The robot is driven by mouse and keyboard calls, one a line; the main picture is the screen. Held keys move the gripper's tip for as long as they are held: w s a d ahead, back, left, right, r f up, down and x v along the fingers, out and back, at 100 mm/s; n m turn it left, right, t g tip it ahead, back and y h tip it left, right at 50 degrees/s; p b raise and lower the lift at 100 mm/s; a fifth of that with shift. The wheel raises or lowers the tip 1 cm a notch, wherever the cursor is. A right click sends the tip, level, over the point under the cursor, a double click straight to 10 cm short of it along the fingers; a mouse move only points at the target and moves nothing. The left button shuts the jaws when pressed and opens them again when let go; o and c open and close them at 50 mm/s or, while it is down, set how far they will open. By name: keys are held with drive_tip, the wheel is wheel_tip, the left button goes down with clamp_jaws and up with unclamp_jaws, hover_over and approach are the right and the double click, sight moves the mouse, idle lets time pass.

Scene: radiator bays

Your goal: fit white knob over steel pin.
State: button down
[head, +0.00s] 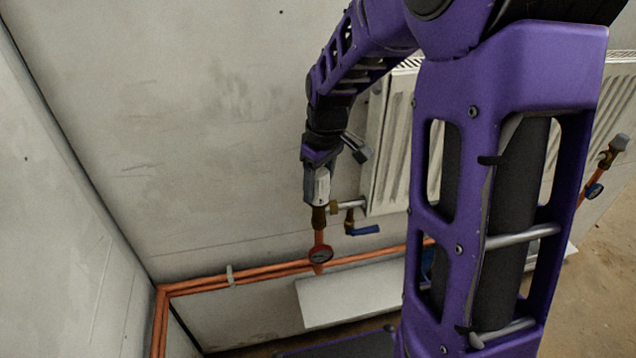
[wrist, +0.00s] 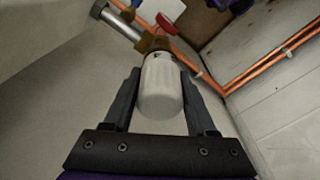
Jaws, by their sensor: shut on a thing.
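My gripper (wrist: 160,84) is shut on the white knob (wrist: 161,92), with one dark finger on each side of it. In the head view the white knob (head: 318,187) is upright below my gripper (head: 318,168), directly above the brass valve (head: 319,216) at the radiator's lower left corner. In the wrist view the knob's far end meets or overlaps the brass valve (wrist: 152,43). The steel pin is not visible; the knob and valve hide where it would be. I cannot tell whether the knob is fully down on the valve.
A white radiator (head: 392,150) stands right of the valve, joined by a short steel pipe (head: 348,205). Copper pipes (head: 260,271) run along the wall. Bare wall lies left.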

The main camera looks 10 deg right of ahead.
idle(0.3)
unclamp_jaws()
idle(0.3)
drive_tip(key=shift+r+p, duration=3.5)
drive_tip(key=shift+r, duration=0.8)
